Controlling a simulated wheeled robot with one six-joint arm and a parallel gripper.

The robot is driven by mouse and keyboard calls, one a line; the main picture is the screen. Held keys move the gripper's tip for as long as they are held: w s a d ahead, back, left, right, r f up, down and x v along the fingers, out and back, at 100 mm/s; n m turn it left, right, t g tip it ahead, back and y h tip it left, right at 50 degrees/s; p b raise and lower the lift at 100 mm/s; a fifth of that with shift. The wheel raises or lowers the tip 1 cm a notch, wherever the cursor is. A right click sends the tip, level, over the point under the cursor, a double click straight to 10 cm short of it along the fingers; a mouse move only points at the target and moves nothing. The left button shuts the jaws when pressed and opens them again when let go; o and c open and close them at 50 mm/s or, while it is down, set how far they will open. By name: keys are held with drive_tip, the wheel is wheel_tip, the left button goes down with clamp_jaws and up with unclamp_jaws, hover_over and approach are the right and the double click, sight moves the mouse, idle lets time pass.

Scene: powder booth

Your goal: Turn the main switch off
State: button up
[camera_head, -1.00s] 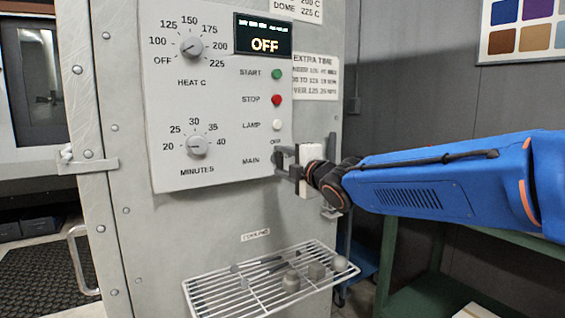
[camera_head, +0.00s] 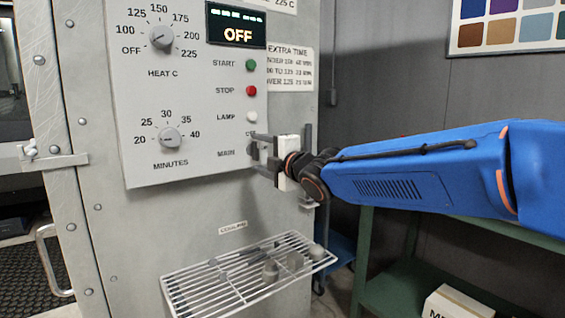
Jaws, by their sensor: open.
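The main switch (camera_head: 254,150) sits at the lower right of the control panel (camera_head: 190,100), beside the label MAIN. It is mostly hidden behind my gripper, so I cannot tell its position. My gripper (camera_head: 254,151) is open, with its grey fingers at the switch, one above the other. I cannot tell whether they touch it. The display (camera_head: 237,27) reads OFF.
The heat dial (camera_head: 162,37), minutes dial (camera_head: 169,138), green start button (camera_head: 251,65), red stop button (camera_head: 251,91) and white lamp button (camera_head: 251,117) are on the panel. A wire rack (camera_head: 200,290) with several small parts juts out below. A green table (camera_head: 400,285) stands at right.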

drive_tip(key=v, duration=1.6)
drive_tip(key=s+d+f+m+g+h, duration=0.1)
drive_tip(key=s+d+f+m+h, duration=0.3)
drive_tip(key=d+f+m, duration=0.5)
drive_tip(key=s+d+f+m+g+h, duration=0.2)
drive_tip(key=d+f+m+h, duration=0.4)
drive_tip(key=d, duration=0.5)
drive_tip(key=s+d+f+m+g, duration=0.3)
drive_tip(key=s+f+m+g, duration=0.4)
drive_tip(key=s+f, duration=0.9)
drive_tip(key=s+m, duration=0.3)
drive_tip(key=shift+f, duration=0.2)
drive_tip(key=shift+d, duration=0.1)
